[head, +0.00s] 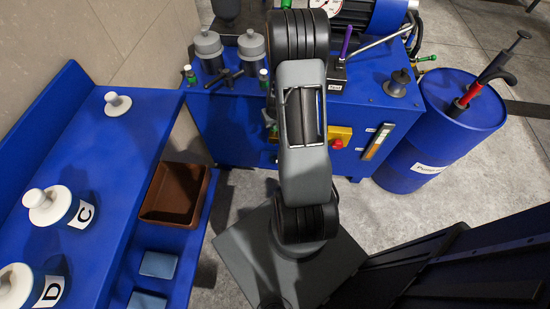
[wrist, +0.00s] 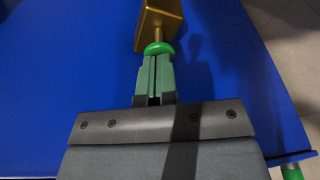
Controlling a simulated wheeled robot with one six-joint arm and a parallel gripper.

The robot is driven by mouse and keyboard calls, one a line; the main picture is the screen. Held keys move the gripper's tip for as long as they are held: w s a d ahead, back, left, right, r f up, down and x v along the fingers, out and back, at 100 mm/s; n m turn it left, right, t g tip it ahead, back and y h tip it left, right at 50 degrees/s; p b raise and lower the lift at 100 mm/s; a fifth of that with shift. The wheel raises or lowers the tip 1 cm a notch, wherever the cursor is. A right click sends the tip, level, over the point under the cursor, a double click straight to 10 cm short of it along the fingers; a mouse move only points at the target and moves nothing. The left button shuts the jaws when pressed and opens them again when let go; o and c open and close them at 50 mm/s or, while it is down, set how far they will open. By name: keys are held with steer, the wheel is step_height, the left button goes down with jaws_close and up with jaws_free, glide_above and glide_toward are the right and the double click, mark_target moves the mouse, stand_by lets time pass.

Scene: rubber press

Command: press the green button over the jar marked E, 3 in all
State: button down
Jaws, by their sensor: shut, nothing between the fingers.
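In the wrist view, a round green button (wrist: 158,48) sits on the end of a brass stem from a brass block (wrist: 160,22). My gripper (wrist: 158,58) is shut and empty, with its fingertips right at the green button. They overlap it in the picture, and I cannot tell whether they touch. Part of another green piece (wrist: 292,173) shows at the lower right corner. No jar marked E is seen. In the head view, jars marked C (head: 83,214) and D (head: 50,291) stand on the blue shelf at left. My gripper cannot be made out there behind my arm.
A blue machine cabinet (head: 225,125) with grey cylinders (head: 208,50) and small green-topped fittings (head: 190,75) stands ahead. A blue drum (head: 450,120) with a pump is at right. A brown bin (head: 175,195) sits low at left. Floor shows between cabinet and drum.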

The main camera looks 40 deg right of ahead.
steer(key=shift+s+b+x, duration=0.2)
steer(key=shift+b+x, duration=0.75)
steer(key=shift+x, duration=0.1)
steer(key=shift+r, duration=0.15)
steer(key=shift+w+p+v, duration=0.2)
steer(key=shift+p+v, duration=0.6)
steer(key=shift+v, duration=0.15)
steer(key=shift+w+p+v, duration=0.2)
steer(key=shift+p+v, duration=0.55)
steer(key=shift+v, duration=0.25)
steer(key=shift+f+b, duration=0.3)
steer(key=shift+b, duration=0.05)
